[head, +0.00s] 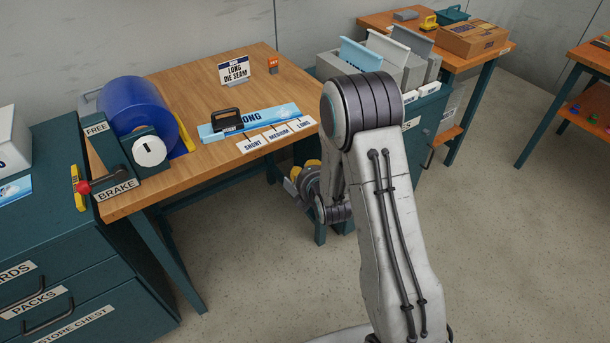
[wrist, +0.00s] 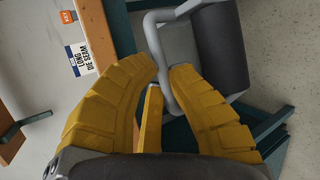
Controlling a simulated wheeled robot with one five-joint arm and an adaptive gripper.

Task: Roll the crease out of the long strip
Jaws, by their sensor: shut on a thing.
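The long strip (head: 275,112) is light blue with darker blue lettering and lies on the wooden bench in the head view. A black block with a handle (head: 227,120) sits on its left part. I cannot make out a crease at this size. My gripper (wrist: 166,76) has yellow fingers, shut on the roller's handle (wrist: 152,118). The roller (wrist: 222,48) has a dark grey cylinder on a light grey bent frame and hangs beyond the fingertips. In the head view, my gripper (head: 306,172) is off the bench's front right edge, partly hidden by my arm, apart from the strip.
Cards marked SHORT, MEDIUM and LONG (head: 277,135) line the bench (head: 205,180) before the strip. A blue roll (head: 135,103) with a FREE/BRAKE lever stands left. A LONG DIE SEAM sign (head: 234,72) stands behind. A teal cabinet (head: 425,125) stands right.

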